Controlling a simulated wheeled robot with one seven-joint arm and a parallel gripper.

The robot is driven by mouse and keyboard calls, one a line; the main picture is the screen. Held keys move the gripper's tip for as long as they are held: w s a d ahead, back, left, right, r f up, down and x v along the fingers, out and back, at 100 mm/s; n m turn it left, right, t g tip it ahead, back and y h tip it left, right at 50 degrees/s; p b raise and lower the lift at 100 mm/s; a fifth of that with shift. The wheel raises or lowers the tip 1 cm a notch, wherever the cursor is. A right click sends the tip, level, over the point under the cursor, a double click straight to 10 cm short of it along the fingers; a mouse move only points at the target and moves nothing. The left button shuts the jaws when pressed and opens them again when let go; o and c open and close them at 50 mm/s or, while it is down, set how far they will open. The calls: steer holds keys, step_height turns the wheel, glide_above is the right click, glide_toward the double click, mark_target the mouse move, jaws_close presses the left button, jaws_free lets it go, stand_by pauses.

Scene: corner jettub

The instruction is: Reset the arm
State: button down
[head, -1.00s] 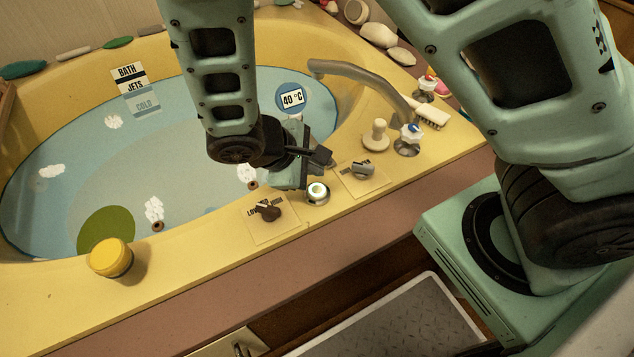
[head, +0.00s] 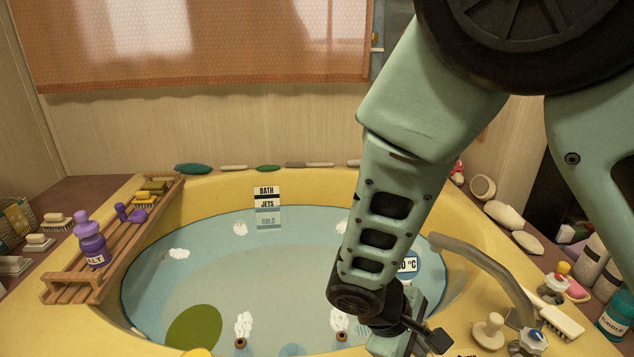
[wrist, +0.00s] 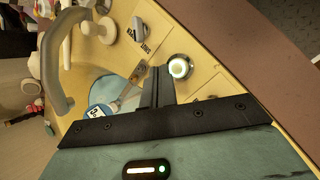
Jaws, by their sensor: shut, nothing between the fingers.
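My pale green arm comes down from the upper right in the head view. My gripper (head: 425,335) is at its lower end, over the front right part of the tub near the tap. In the wrist view the two dark fingers of my gripper (wrist: 158,86) lie together with nothing between them. They point towards the tub rim, close to a round lit button (wrist: 179,67) in the picture. I cannot tell whether they touch anything.
The tub's yellow rim (head: 220,185) surrounds blue water. The curved tap (head: 490,265) stands just right of my gripper, with knobs and a brush (head: 560,321) beyond. A wooden rack (head: 115,245) with a purple salt bottle (head: 90,242) stands left. Open water lies left of my arm.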

steer(key=s+a+r+m+y, duration=0.1)
steer(key=s+a+r+y, duration=0.1)
steer(key=s+r+y, duration=0.35)
steer(key=s+a+r+m+y, duration=0.1)
steer(key=s+a+r+y, duration=0.15)
steer(key=s+r, duration=0.5)
step_height(320, 180, up, 27)
steer(key=w+p, duration=0.1)
steer(key=p, duration=2.4)
steer(key=shift+w+a+f+h+p, duration=0.15)
steer(key=shift+f+h+p, duration=0.05)
steer(key=shift+h+p, duration=0.2)
